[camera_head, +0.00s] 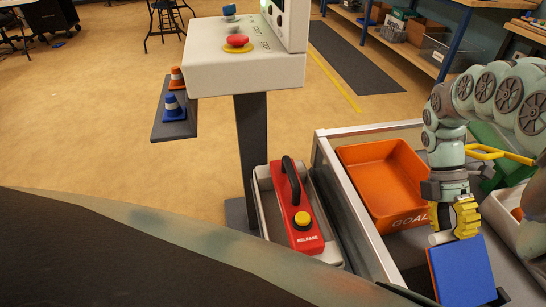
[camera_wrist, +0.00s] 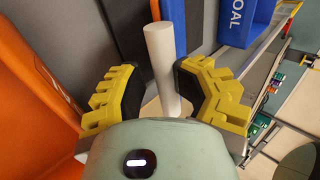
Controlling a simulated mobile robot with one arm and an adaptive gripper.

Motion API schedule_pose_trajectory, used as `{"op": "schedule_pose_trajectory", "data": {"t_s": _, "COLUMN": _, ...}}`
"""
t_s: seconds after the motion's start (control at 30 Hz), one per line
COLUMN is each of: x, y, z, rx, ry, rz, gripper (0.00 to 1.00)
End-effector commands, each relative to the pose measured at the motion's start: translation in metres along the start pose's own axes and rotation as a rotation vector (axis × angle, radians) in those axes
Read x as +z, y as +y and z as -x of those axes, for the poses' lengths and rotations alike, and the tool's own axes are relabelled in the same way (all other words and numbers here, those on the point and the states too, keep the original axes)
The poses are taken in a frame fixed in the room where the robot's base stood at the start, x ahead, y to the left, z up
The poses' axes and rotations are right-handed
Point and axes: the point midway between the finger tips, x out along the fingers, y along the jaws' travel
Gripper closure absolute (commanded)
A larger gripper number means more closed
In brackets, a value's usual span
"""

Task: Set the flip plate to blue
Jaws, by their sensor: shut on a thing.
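The flip plate (camera_head: 462,270) shows a broad blue face towards the head camera, with a thin orange edge along its left side. It looks tilted. A pale white rod (camera_head: 440,238) sits at its top beside the yellow fingers. My gripper (camera_head: 462,218) is just above the plate. In the wrist view the white rod (camera_wrist: 161,60) stands between the dark pads of my gripper (camera_wrist: 162,95), which is shut on it. A narrow blue strip behind the rod may be part of the plate; most of the plate is hidden there.
An orange GOAL bin (camera_head: 385,178) lies left of my gripper inside a metal-rimmed frame. A red release box (camera_head: 300,220) with a black handle sits in a grey tray farther left. A pedestal (camera_head: 245,72) carries a red button.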

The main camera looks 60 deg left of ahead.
Motion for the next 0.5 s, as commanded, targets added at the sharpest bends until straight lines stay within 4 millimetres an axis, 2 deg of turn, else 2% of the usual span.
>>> {"op": "schedule_pose_trajectory", "data": {"t_s": 0.03, "x": 0.0013, "y": 0.0102, "z": -0.0019, "rx": 0.032, "ry": -0.012, "rz": 0.007, "gripper": 1.00}}
{"op": "schedule_pose_trajectory", "data": {"t_s": 0.1, "x": 0.0013, "y": 0.0103, "z": -0.0020, "rx": 0.032, "ry": -0.013, "rz": 0.008, "gripper": 1.00}}
{"op": "schedule_pose_trajectory", "data": {"t_s": 0.13, "x": 0.0013, "y": 0.0101, "z": -0.0020, "rx": 0.031, "ry": -0.012, "rz": 0.008, "gripper": 0.57}}
{"op": "schedule_pose_trajectory", "data": {"t_s": 0.2, "x": 0.0010, "y": 0.0095, "z": -0.0021, "rx": 0.029, "ry": -0.011, "rz": 0.008, "gripper": 0.50}}
{"op": "schedule_pose_trajectory", "data": {"t_s": 0.23, "x": 0.0009, "y": 0.0092, "z": -0.0020, "rx": 0.028, "ry": -0.010, "rz": 0.007, "gripper": 0.48}}
{"op": "schedule_pose_trajectory", "data": {"t_s": 0.5, "x": 0.0008, "y": 0.0061, "z": -0.0004, "rx": 0.020, "ry": -0.008, "rz": 0.005, "gripper": 0.48}}
